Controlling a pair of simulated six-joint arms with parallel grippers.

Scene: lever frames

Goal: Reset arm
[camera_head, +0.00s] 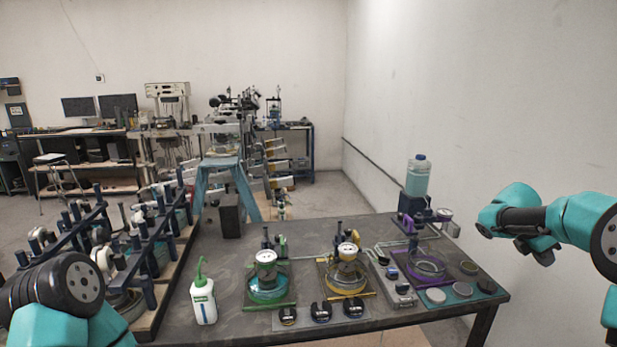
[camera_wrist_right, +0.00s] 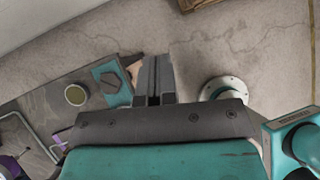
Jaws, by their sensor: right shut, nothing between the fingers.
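My right gripper (camera_head: 544,258) hangs at the right, beyond the table's right end and in front of the white wall. In the right wrist view its two dark fingers (camera_wrist_right: 154,76) are together with nothing between them. Floor and the table's edge show below them. My left arm comes in at the bottom left of the head view, a teal and black joint in front. Its gripper does not show there.
The dark table (camera_head: 225,262) carries a white squeeze bottle (camera_head: 203,302), a green-based device (camera_head: 268,288), a yellow-based device (camera_head: 345,280) and a purple stand (camera_head: 425,268). A clear bottle (camera_head: 418,178) stands high at the right. A dark rack (camera_head: 150,255) fills the left.

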